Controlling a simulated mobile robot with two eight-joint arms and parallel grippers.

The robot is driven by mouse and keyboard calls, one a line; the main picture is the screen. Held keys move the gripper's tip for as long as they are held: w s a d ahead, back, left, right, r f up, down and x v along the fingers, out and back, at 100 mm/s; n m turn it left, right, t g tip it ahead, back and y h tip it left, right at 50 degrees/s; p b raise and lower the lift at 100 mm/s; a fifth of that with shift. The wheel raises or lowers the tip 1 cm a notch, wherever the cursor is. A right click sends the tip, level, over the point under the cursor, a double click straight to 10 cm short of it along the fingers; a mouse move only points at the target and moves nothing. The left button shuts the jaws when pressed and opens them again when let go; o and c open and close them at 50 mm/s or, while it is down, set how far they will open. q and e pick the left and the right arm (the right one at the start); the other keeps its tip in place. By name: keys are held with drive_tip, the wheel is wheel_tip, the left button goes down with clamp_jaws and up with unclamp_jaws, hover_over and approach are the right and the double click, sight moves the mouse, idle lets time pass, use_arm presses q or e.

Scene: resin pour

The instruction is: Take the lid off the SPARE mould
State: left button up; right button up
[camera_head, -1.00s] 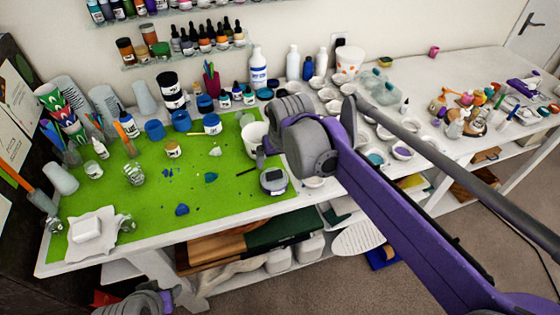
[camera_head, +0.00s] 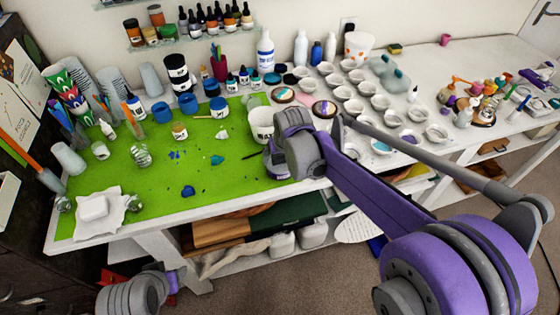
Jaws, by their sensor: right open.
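I cannot pick out the SPARE mould for sure, as no label reading SPARE is legible. Two round dishes with brown and coloured tops and pale rims stand near the mat's back right: one behind the white cup (camera_head: 283,94), one just behind my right arm (camera_head: 325,109). Whether either top is a lid is too small to tell. My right gripper (camera_head: 277,158) is open above the mat's right edge, in front of the white cup (camera_head: 259,124); its fingertips are hard to make out. My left gripper (camera_head: 135,292) is low, in front of the table; its jaws are unclear.
The green mat (camera_head: 165,190) carries jars, blue pots and a white block on a cloth (camera_head: 93,208). Several small white cups (camera_head: 355,106) stand right of the mat. Bottles line the wall. The mat's front middle is mostly clear.

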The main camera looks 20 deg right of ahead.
drive_tip(key=c, duration=1.4)
drive_tip(key=shift+r, duration=0.15)
